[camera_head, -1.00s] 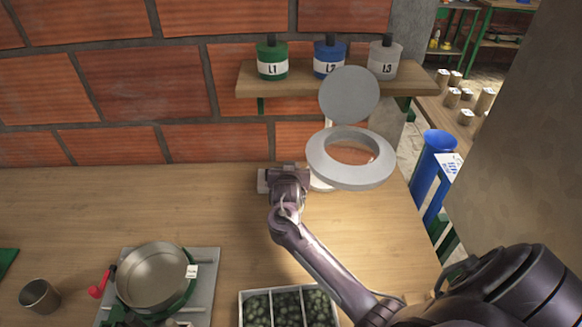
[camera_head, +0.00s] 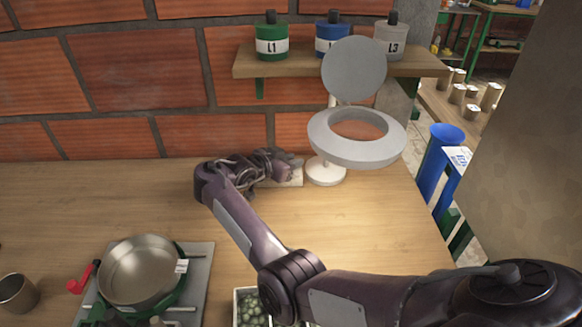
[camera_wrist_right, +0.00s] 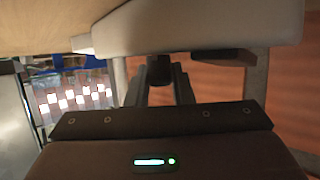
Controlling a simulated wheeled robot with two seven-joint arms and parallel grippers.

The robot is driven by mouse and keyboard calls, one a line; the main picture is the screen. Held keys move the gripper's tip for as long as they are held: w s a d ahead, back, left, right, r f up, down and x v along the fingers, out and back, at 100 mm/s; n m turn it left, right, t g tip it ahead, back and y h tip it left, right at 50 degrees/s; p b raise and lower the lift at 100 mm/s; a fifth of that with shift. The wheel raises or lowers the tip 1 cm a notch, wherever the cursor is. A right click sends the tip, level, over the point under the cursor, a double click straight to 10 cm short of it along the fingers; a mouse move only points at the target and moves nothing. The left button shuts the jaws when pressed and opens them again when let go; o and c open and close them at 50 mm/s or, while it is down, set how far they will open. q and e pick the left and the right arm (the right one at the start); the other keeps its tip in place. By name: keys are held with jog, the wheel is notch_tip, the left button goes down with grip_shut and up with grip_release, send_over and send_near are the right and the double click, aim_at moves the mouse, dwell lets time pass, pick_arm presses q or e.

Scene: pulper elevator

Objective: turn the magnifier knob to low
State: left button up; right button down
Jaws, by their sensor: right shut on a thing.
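The white magnifier lamp has a ring head (camera_head: 322,130), a raised round grey cover (camera_head: 354,68) and a round base (camera_head: 325,173) on the table. My right gripper (camera_head: 294,170) is low at the left side of the base. In the right wrist view, my right gripper's fingers (camera_wrist_right: 158,88) are shut on a small dark knob (camera_wrist_right: 159,68) beside the pale base (camera_wrist_right: 190,27). The knob is hidden in the head view, and I cannot read its setting. My left gripper is not in view.
A metal pan (camera_head: 140,272) on a plate stands at the front left, with a metal cup (camera_head: 17,293) beside it. A tray of green beans (camera_head: 248,308) is partly behind my arm. A shelf (camera_head: 300,65) with jars hangs above. The table's left middle is clear.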

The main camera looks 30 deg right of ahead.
dwell(0.5)
jog(key=c, duration=1.3)
grip_release()
